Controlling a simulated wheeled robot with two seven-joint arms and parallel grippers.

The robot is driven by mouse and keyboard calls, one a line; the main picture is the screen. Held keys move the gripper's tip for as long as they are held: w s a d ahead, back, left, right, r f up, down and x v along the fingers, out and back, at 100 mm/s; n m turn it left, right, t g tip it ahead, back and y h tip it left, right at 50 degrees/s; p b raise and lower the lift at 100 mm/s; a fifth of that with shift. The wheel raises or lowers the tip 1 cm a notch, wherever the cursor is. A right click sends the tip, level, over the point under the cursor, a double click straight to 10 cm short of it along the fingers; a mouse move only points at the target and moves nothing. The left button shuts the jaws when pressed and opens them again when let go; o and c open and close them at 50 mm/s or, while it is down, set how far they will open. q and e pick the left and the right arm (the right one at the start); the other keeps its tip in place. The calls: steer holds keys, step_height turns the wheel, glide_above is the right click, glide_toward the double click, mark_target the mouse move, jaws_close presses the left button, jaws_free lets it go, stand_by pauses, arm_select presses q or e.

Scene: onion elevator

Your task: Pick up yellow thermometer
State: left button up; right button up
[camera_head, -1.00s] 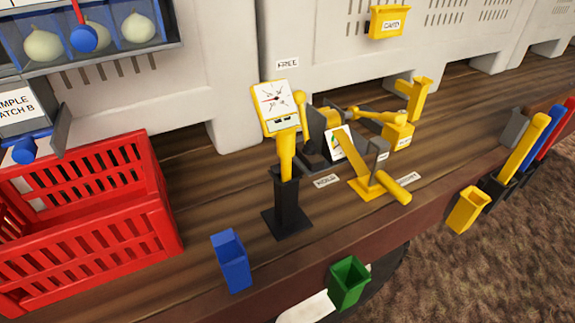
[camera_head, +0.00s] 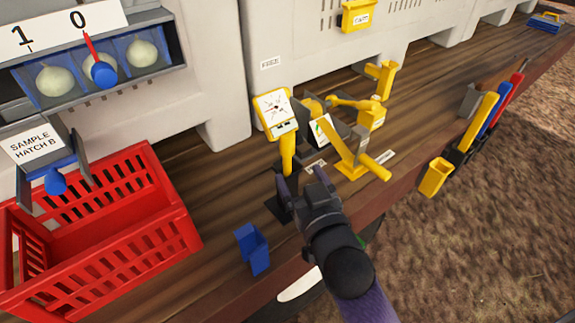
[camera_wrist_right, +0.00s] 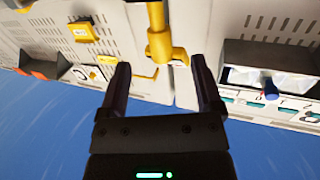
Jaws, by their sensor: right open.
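The yellow thermometer (camera_head: 275,112) has a white dial face and a yellow handle, and stands upright in a black stand (camera_head: 271,209) on the wooden table. My right gripper (camera_head: 303,182) is open and empty beside the handle's lower part in the head view, in front of the stand and partly hiding it. Whether it touches the handle cannot be told. In the right wrist view its two fingers (camera_wrist_right: 161,70) are apart, with a yellow upright bar (camera_wrist_right: 157,30) beyond them; I cannot tell if it is the thermometer. My left gripper is not in view.
A red crate (camera_head: 165,190) stands at the left. A blue holder (camera_head: 253,248) is at the table's front edge. A yellow tool with levers (camera_head: 350,145) stands right of the thermometer. Several coloured handles (camera_head: 490,115) hang at the right edge. Grey machine walls (camera_head: 215,60) stand behind.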

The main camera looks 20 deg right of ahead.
mark_target(284, 142)
steer(key=w, duration=1)
steer(key=shift+a+r, duration=0.1)
steer(key=shift+r, duration=0.1)
steer(key=shift+s, duration=0.15)
jaws_close()
